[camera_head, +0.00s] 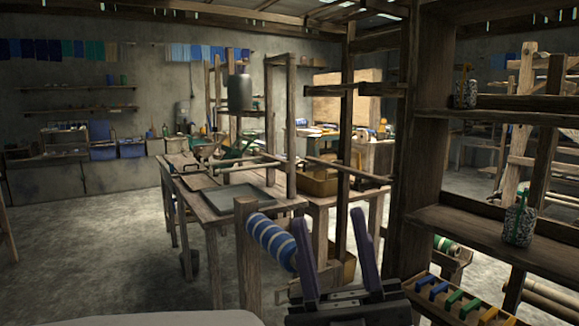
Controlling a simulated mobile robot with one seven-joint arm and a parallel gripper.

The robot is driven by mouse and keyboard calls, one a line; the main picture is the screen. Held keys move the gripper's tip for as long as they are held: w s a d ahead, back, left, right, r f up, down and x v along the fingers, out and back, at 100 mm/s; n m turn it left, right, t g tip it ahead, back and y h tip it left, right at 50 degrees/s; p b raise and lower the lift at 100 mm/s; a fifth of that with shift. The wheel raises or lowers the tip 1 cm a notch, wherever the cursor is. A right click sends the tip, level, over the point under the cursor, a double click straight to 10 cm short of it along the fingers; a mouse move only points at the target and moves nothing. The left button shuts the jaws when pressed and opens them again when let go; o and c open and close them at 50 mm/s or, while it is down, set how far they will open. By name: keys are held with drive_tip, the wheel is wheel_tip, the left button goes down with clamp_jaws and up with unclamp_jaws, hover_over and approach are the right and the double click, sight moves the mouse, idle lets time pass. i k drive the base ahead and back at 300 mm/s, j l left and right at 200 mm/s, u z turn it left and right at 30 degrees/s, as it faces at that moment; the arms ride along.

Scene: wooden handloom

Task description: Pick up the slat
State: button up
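My gripper (326,217) is at the bottom centre, with its two purple-grey fingers pointing up and spread apart. It is open, and nothing shows between the fingers except the background. I cannot tell for certain which piece is the slat. A light wooden bar (245,167) lies across the frame over the wooden table, left of and beyond my gripper. Another thin wooden bar (345,171) runs across an upright post beyond the fingers. Both bars are apart from my gripper.
A blue-and-white striped roll (271,241) is close beside my left finger. A dark shelf post (422,150) stands right of my gripper. A wooden rack (462,302) with coloured pieces is at lower right. A dark tray (237,197) lies on the table. Floor at left is clear.

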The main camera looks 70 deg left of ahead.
sight(381, 180)
drive_tip(key=j+u, duration=0.5)
drive_tip(key=j, duration=0.45)
drive_tip(key=j+u, duration=0.1)
drive_tip(key=j, duration=0.4)
drive_tip(key=i+j+u, duration=0.15)
drive_tip(key=j, duration=0.85)
drive_tip(key=i+j, duration=0.15)
drive_tip(key=j, duration=0.9)
drive_tip(key=i+j, duration=0.15)
drive_tip(key=j, duration=0.4)
drive_tip(key=i+j, duration=0.35)
drive_tip(key=i, duration=0.65)
drive_tip(key=j+u, duration=0.05)
